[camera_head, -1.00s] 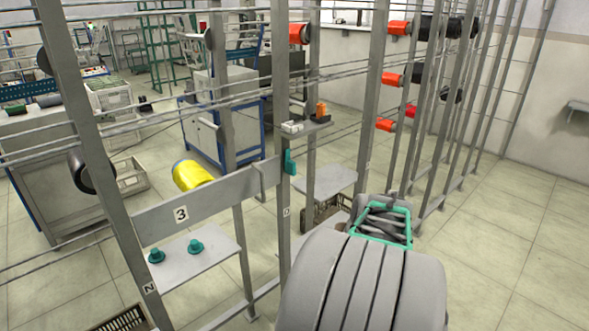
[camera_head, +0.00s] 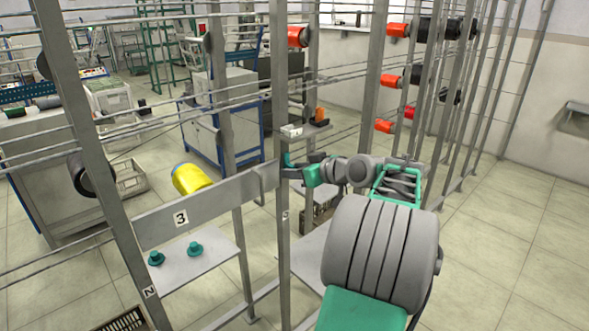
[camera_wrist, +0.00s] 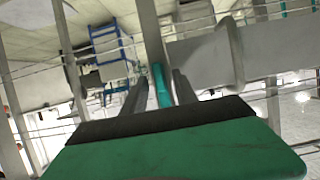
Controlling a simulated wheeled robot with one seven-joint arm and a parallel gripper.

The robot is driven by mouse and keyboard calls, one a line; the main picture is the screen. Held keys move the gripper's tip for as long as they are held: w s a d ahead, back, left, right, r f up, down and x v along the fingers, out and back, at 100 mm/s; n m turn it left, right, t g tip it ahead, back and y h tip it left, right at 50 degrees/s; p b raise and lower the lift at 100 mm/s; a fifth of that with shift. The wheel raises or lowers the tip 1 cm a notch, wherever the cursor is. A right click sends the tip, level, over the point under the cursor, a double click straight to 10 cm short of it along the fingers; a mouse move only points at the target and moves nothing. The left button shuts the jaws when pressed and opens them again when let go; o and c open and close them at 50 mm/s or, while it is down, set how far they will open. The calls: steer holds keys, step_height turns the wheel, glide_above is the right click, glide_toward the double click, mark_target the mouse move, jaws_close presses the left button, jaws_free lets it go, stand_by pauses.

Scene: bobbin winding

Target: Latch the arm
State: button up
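The grey arm (camera_head: 215,203), a long bar marked 3, spans between the posts, with a bent grey hook (camera_head: 261,184) near its right end. A small teal handle (camera_head: 288,160) stands at the post just right of the hook. My gripper (camera_head: 284,172) is at this handle. In the wrist view the two dark fingers of my gripper (camera_wrist: 160,92) are apart, with the teal handle (camera_wrist: 160,84) between them and a gap on its left side. The hook (camera_wrist: 234,55) shows right of the fingers, in front of the bar (camera_wrist: 285,48). Whether the latch is engaged is hidden.
Upright posts (camera_head: 280,90) and thin horizontal wires surround my gripper. A small shelf (camera_head: 312,130) with an orange bobbin (camera_head: 320,114) is close above it. A yellow bobbin (camera_head: 191,179) sits behind the bar. A lower plate (camera_head: 195,256) carries two teal knobs. Floor at the right is clear.

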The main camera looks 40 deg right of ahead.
steer(key=shift+w+f, duration=0.1)
steer(key=shift+w, duration=0.05)
steer(key=shift+c, duration=0.5)
jaws_close()
